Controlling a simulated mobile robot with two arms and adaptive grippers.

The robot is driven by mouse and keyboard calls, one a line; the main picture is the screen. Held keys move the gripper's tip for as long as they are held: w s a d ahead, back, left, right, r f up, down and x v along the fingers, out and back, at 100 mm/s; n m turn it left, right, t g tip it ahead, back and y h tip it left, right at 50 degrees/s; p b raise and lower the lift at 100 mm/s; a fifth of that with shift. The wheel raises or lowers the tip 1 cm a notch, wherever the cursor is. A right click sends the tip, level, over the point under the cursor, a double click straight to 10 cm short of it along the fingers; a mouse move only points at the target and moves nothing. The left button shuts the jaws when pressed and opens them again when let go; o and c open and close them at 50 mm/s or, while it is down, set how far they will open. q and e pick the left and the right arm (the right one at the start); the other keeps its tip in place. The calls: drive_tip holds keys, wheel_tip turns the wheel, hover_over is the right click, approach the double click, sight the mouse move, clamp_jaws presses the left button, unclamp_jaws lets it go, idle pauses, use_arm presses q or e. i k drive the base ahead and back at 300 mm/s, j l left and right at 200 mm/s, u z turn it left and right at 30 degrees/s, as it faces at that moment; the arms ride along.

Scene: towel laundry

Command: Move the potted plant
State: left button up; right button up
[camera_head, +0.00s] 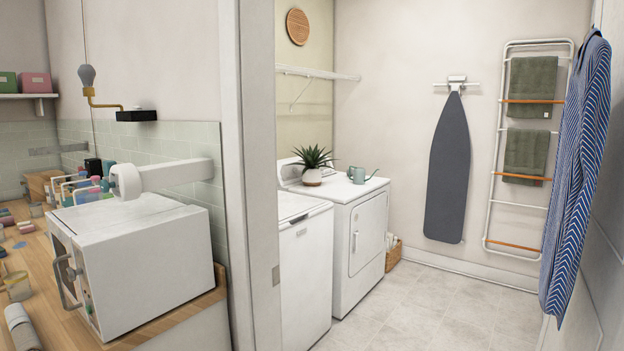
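Neither of my grippers is in view, and nothing is seen touching the plant.
A green watering can (361,175) stands right of the plant. A nearer white machine (302,275) is beside it. The door frame (251,180) and a microwave (142,258) on a wooden counter are at left. The tiled floor (420,310) is clear. A striped garment (580,175) hangs at right.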

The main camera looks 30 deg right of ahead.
sight(311, 174)
drive_tip(key=i+l+z, duration=0.15)
drive_tip(key=z, duration=0.2)
drive_tip(key=i+z, duration=0.35)
drive_tip(key=i+l+z, duration=0.1)
drive_tip(key=i+z, duration=0.25)
drive_tip(key=i+l+z, duration=0.35)
drive_tip(key=i, duration=0.45)
drive_tip(key=i+z, duration=0.4)
drive_tip(key=i, duration=0.45)
drive_tip(key=i+j+z, duration=0.2)
drive_tip(key=i+z, duration=0.15)
drive_tip(key=i, duration=0.45)
drive_tip(key=i+z, duration=0.15)
drive_tip(key=i, duration=2.55)
drive_tip(key=i+j+u, duration=0.2)
drive_tip(key=i, duration=0.35)
drive_tip(key=i+l+u, duration=0.25)
drive_tip(key=i, duration=0.3)
drive_tip(key=i+u, duration=0.2)
drive_tip(key=i, duration=0.35)
drive_tip(key=i+l+u, duration=0.2)
drive_tip(key=i, duration=0.35)
drive_tip(key=i+u, duration=0.2)
drive_tip(key=u, duration=2.45)
